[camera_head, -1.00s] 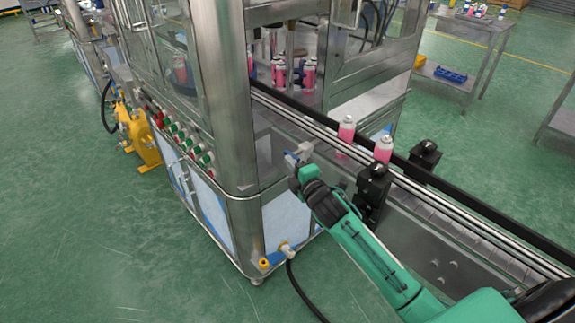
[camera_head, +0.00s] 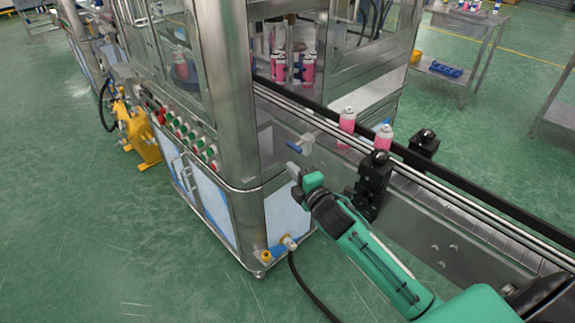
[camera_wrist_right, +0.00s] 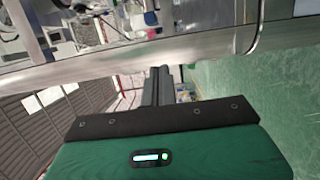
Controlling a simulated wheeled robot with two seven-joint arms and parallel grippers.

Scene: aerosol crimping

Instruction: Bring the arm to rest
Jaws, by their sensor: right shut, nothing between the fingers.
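My right arm comes in from the lower right in the head view. My right gripper (camera_head: 294,172) is shut and empty, in front of the conveyor's near side and close to the machine's corner post. It is a little below and apart from a small valve with a blue handle (camera_head: 296,147). In the right wrist view, the dark fingers (camera_wrist_right: 157,86) are together with nothing between them. My left gripper is not in view.
Pink cans (camera_head: 347,127) stand on the conveyor (camera_head: 440,205), beside black sensor blocks (camera_head: 373,172). The steel machine (camera_head: 238,100) with buttons stands to the left. A black hose (camera_head: 305,290) runs from its base. Green floor is clear at lower left.

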